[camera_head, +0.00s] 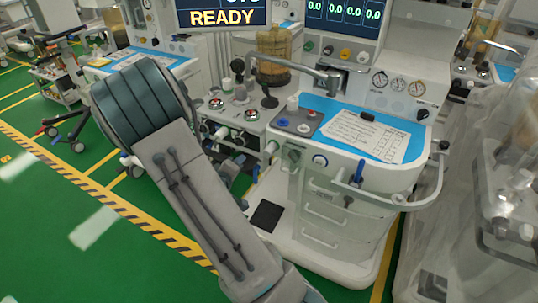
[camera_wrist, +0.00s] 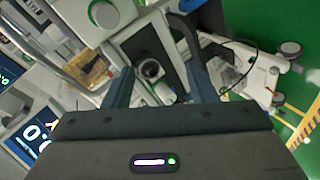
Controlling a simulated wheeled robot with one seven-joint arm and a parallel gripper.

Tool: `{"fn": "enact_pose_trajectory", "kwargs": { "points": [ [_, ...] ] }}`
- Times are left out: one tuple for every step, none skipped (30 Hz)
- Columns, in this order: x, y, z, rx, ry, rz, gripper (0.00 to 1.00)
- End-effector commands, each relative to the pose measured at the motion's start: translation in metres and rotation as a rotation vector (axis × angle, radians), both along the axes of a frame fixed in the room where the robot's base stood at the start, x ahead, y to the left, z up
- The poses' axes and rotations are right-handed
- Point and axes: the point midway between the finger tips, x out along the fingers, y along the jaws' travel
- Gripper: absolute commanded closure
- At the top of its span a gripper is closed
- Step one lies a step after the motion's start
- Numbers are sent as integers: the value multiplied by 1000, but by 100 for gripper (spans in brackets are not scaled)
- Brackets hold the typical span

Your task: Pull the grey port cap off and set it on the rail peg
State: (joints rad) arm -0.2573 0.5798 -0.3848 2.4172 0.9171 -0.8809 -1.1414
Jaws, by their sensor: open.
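My gripper (camera_wrist: 160,80) is open in the wrist view, with its two dark fingers apart and nothing held between them. Beyond the fingers, a round greyish fitting (camera_wrist: 150,68) shows on a dark panel; I cannot tell whether it is the grey port cap. In the head view, a small grey knob-like piece (camera_head: 304,129) sits on the cart's dark top plate, near a blue one (camera_head: 282,122); it may be the cap. A pale rail (camera_head: 405,204) runs along the cart's front right, with a blue piece (camera_head: 360,171) near it. I cannot pick out the peg for certain.
The cart's blue worktop holds a white sheet (camera_head: 365,135). A curved grey metal arm (camera_head: 300,70) stands over the worktop. A plastic-draped machine (camera_head: 500,200) is close on the right. Green floor (camera_head: 60,210) is open at the left.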

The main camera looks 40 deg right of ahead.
Motion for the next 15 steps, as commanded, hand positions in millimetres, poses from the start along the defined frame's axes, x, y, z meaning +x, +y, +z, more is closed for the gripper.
{"fn": "enact_pose_trajectory", "kwargs": {
  "points": [
    [-7, -12, -12, -107, 37, -22, 48],
    [-11, -19, -12, -170, 55, -35, 48],
    [-16, -26, -13, -245, 78, -52, 48],
    [-20, -31, -13, -299, 96, -63, 48],
    [-23, -34, -12, -347, 113, -72, 48],
    [-27, -39, -11, -405, 132, -85, 48],
    [-29, -41, -10, -441, 144, -93, 48],
    [-31, -43, -9, -474, 155, -100, 48],
    [-34, -45, -7, -510, 167, -106, 48],
    [-35, -46, -6, -530, 174, -111, 48],
    [-36, -46, -5, -546, 180, -115, 48],
    [-37, -47, -5, -561, 185, -118, 48],
    [-37, -47, -4, -569, 187, -119, 48],
    [-37, -47, -3, -573, 189, -120, 48],
    [-37, -47, -3, -576, 189, -120, 48]
  ]
}}
